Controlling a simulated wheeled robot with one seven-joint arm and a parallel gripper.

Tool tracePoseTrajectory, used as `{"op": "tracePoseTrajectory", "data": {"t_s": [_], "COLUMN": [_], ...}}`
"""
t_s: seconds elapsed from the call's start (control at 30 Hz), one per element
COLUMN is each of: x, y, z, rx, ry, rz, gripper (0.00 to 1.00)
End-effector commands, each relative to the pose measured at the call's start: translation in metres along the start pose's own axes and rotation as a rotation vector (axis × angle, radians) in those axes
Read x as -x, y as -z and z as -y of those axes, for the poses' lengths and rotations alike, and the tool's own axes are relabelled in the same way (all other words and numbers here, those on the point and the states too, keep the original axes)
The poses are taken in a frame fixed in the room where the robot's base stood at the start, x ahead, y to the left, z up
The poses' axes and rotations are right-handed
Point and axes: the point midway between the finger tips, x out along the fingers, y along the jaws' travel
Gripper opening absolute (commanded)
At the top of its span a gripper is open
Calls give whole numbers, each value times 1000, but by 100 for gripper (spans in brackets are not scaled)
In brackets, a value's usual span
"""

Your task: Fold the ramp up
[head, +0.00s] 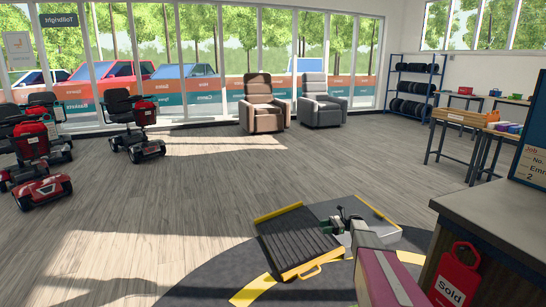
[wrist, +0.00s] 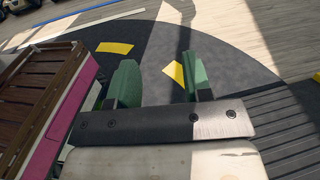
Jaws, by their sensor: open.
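The ramp lies on the floor in the head view. My gripper (head: 343,220) is over the ramp where the two panels meet. In the wrist view my gripper (wrist: 162,86) has its green fingers apart with nothing between them. Ribbed ramp surface (wrist: 292,132) shows at the lower right there. I cannot tell whether the fingers touch the ramp.
A dark round floor mat (head: 215,288) with yellow marks surrounds the ramp. A counter (head: 490,215) with a red "Sold" tag (head: 456,277) stands close on the right. Scooters (head: 136,128) stand left, armchairs (head: 263,105) at the back. The wooden floor between is clear.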

Motion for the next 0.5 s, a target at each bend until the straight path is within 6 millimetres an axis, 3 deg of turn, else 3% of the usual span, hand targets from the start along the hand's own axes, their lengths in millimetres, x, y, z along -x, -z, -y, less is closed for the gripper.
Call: {"op": "tracePoseTrajectory", "data": {"t_s": [0.27,0.5], "x": [-33,-69], "y": [-8,-17], "z": [-30,-72], "rx": [60,159], "ry": [-30,-91], "rz": [-121,-290], "gripper": [45,45]}}
